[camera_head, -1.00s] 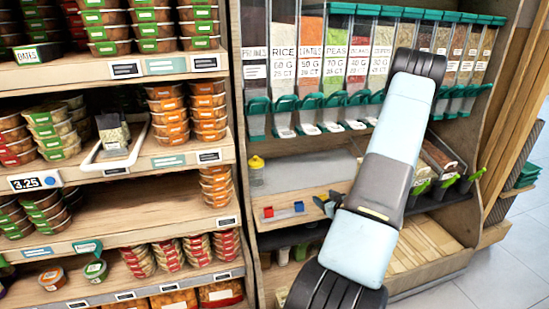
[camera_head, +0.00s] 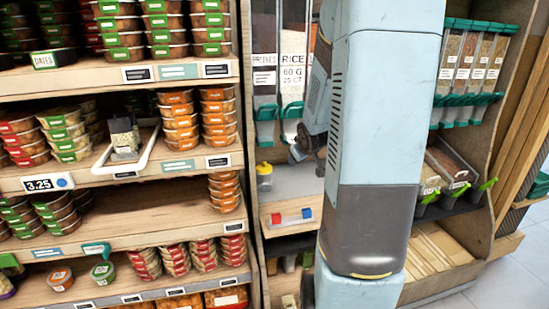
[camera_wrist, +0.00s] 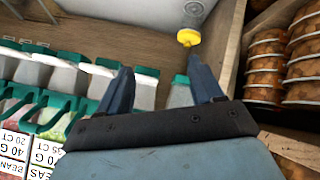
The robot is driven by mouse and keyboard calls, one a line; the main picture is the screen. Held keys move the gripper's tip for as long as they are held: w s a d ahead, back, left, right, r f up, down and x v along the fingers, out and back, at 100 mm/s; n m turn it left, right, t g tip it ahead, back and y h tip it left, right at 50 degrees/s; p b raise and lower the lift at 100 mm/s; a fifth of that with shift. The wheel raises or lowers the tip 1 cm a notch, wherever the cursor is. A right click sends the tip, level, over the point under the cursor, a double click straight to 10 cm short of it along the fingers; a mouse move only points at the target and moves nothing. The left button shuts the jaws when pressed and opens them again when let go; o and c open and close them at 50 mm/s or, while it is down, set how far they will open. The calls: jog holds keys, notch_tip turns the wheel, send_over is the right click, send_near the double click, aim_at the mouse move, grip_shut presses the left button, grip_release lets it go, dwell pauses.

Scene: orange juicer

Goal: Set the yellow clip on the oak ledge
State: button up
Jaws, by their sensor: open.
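A small yellow-topped item (camera_head: 264,170) with a clear lower part stands at the left end of the grey shelf. In the wrist view its yellow part (camera_wrist: 188,37) shows beyond my fingertips, close to a wooden wall. I cannot tell whether this is the yellow clip or a lid. The oak ledge (camera_head: 276,233) runs just below and in front of the grey shelf; a red block (camera_head: 276,218) and a blue block (camera_head: 306,213) sit on a pale strip there. My arm hides the ledge's right part.
Clear dispensers with green spouts (camera_wrist: 60,60) hang beside my fingers in the wrist view. The grey shelf (camera_head: 295,180) is largely bare where visible.

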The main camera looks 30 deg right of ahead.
jog(key=s+a+r+g+y, duration=0.1)
jog(key=s+a+r, duration=0.6)
jog(key=s+a, duration=0.4)
jog(key=s+a+r+m+g+y, duration=0.1)
jog(key=s+a+r+g+y, duration=0.1)
jog(key=s+a+r, duration=0.6)
jog(key=s+a, duration=0.3)
jog(key=s, duration=0.1)
jog(key=shift+s+a+r, duration=0.2)
jog(key=shift+s+r, duration=0.1)
jog(key=shift+s, duration=0.1)
